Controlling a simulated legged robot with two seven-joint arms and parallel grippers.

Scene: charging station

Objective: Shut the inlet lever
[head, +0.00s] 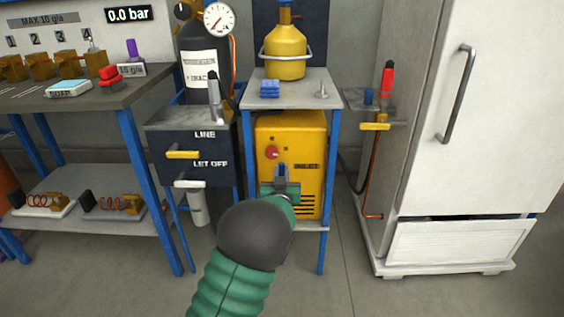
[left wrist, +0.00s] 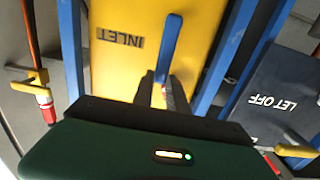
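The yellow machine (head: 306,135) stands under the small bench in the middle, with a label reading INLET (left wrist: 121,37) that shows upside down in the left wrist view. A blue lever (left wrist: 170,42) sticks out from its face beside that label; in the head view a bit of blue (head: 281,168) shows just beyond my gripper. My left gripper (head: 281,182) is in front of the machine, its fingertips (left wrist: 162,92) close to the lever's lower end. Whether they touch or clasp it is unclear. My right gripper is not in view.
Left of the machine is a dark box with yellow and white handles (head: 182,154), marked LINE and LET OFF. The bench's blue legs (head: 332,160) flank the machine closely. At right are a wall pipe with a yellow handle (head: 375,126) and a white cabinet (head: 500,110). The floor in front is clear.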

